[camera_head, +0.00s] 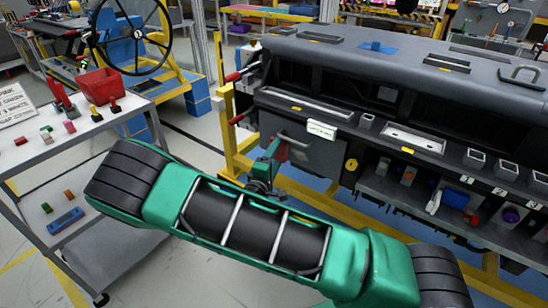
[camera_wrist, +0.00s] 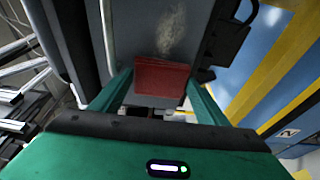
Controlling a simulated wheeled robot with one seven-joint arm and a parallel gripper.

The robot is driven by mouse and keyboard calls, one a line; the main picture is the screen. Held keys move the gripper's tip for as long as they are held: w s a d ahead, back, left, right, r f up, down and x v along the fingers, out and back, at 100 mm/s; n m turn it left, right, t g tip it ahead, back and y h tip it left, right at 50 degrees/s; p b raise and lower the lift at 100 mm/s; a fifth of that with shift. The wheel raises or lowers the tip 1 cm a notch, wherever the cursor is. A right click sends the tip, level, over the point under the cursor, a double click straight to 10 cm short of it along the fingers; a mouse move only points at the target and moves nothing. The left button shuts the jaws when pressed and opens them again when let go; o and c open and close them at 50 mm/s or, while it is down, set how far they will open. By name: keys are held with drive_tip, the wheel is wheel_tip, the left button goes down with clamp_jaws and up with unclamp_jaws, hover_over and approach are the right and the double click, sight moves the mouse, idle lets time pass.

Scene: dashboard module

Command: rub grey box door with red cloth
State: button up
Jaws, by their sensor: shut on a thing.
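The red cloth (camera_wrist: 160,76) is held between the two green fingers of my gripper (camera_wrist: 158,88) in the wrist view. It looks like a flat folded block. It lies in front of the grey box door (camera_wrist: 135,35), just below a pale dusty smear (camera_wrist: 172,30) on that surface. Whether the cloth touches the door cannot be told. In the head view, my gripper (camera_head: 274,153) is at the left part of the grey box door (camera_head: 318,160), below the dashboard's left end. My arm partly hides the area beneath.
A white label (camera_head: 321,129) sits above the door. A yellow frame post (camera_head: 226,125) stands close to the left. An open shelf (camera_head: 450,195) with small parts is at the right. A grey cart (camera_head: 75,140) with a red bin (camera_head: 100,86) stands at the left.

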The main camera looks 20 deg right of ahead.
sight(310, 158)
drive_tip(key=shift+w+d, duration=0.35)
drive_tip(key=shift+d, duration=0.1)
idle(0.3)
drive_tip(key=shift+s+d, duration=0.5)
drive_tip(key=shift+s, duration=0.25)
drive_tip(key=shift+s+d, duration=0.5)
drive_tip(key=shift+s, duration=0.2)
drive_tip(key=shift+s+d+r, duration=0.1)
drive_tip(key=shift+s+d, duration=1.4)
drive_tip(key=shift+s, duration=0.15)
drive_tip(key=shift+s+d, duration=0.4)
drive_tip(key=shift+s, duration=0.25)
drive_tip(key=shift+s+d, duration=0.4)
drive_tip(key=shift+s, duration=0.2)
drive_tip(key=shift+a, duration=0.1)
drive_tip(key=shift+w+a, duration=1.25)
drive_tip(key=shift+w, duration=0.15)
drive_tip(key=shift+w+a, duration=0.6)
drive_tip(key=shift+w, duration=0.4)
drive_tip(key=shift+w+a, duration=0.6)
drive_tip(key=shift+w, duration=0.45)
drive_tip(key=shift+w+a, duration=0.6)
drive_tip(key=shift+w, duration=0.4)
